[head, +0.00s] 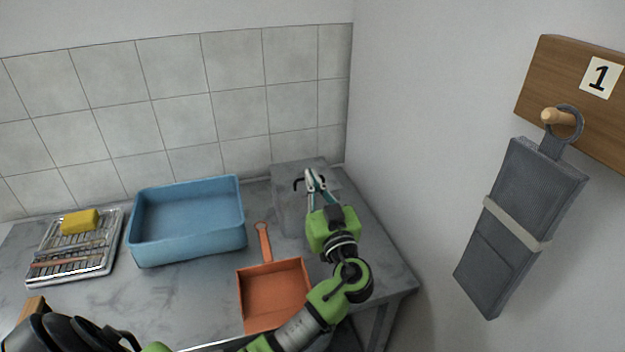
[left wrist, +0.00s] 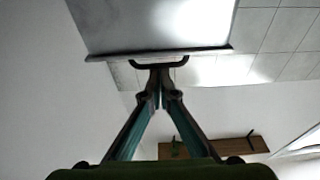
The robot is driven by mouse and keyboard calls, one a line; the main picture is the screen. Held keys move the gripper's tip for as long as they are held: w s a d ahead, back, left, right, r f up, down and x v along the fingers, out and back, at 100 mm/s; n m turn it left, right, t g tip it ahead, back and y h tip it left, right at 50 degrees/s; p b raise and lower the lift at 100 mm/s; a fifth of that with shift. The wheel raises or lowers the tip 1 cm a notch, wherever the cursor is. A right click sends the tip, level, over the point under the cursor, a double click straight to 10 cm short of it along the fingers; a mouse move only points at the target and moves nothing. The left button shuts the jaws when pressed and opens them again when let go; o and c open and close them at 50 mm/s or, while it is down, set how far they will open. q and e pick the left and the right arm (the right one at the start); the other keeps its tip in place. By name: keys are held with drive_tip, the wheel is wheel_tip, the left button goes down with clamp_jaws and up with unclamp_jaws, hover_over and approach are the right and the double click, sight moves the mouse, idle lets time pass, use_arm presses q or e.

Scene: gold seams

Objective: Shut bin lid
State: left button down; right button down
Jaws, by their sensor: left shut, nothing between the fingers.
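The grey bin (head: 290,212) stands at the back right of the counter, near the wall corner. Its grey top (head: 295,170) looks roughly level in the head view; I cannot tell whether the lid is fully down. A dark bar handle (head: 298,184) sits at the bin's front. My left gripper (head: 311,180) is shut and empty, its tips over the front of the bin. In the left wrist view, the shut fingertips (left wrist: 160,72) are right at the dark handle (left wrist: 146,65) below a grey panel (left wrist: 150,25); contact is unclear. My right gripper is not in view.
An orange dustpan (head: 272,290) lies in front of the bin, beside my left arm. A blue tub (head: 187,250) stands left of it. A rack (head: 45,270) with a yellow sponge (head: 80,221) is farther left. A grey pouch (head: 520,225) hangs on the right wall.

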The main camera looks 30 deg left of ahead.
use_arm(q)
drive_tip(key=v, duration=1.2)
